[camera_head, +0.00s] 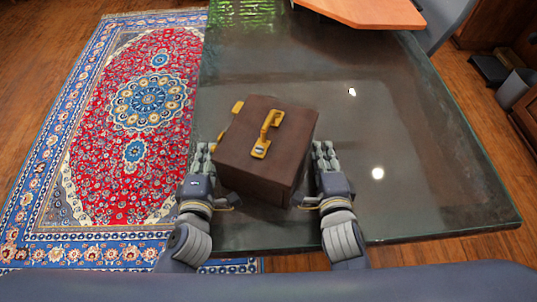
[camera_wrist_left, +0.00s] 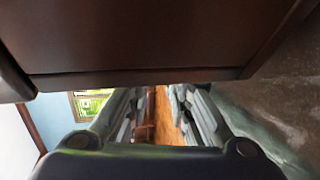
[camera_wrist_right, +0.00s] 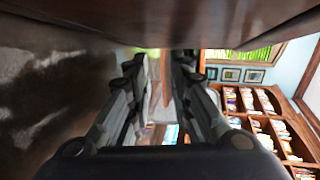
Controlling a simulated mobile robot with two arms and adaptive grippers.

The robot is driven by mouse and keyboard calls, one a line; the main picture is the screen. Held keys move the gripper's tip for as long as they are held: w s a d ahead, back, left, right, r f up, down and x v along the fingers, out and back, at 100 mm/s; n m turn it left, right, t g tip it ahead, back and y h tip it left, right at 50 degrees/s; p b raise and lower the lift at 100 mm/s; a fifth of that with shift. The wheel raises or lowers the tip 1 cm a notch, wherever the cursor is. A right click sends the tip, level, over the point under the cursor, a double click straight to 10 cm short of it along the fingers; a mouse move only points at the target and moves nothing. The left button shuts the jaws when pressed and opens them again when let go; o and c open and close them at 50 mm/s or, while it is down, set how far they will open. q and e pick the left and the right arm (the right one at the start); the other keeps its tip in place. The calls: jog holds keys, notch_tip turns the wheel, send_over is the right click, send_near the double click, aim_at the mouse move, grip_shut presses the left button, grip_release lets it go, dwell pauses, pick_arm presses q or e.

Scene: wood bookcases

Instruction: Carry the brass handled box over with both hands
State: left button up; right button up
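The brass handled box (camera_head: 255,160) is dark brown with a yellow brass handle (camera_head: 267,133) on top. It is turned at an angle over the near part of the glassy table (camera_head: 400,130). I cannot tell whether its bottom touches the table. My left gripper (camera_head: 202,150) is at its left side and my right gripper (camera_head: 322,150) at its right side. The box's dark side fills the top of the left wrist view (camera_wrist_left: 140,35) and spans the top of the right wrist view (camera_wrist_right: 190,20). In both wrist views the fingers are apart with nothing between them. Contact with the box is unclear.
An orange-brown board (camera_head: 365,12) lies at the far end of the table. The table is clear to the right of the box and beyond it. A red and blue rug (camera_head: 150,100) covers the floor at left. A grey bin (camera_head: 515,88) stands at right.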

pick_arm(q)
jog(key=shift+w, duration=0.1)
pick_arm(e)
jog(key=shift+w, duration=0.1)
pick_arm(q)
jog(key=shift+d, duration=0.35)
pick_arm(e)
jog(key=shift+a, duration=0.35)
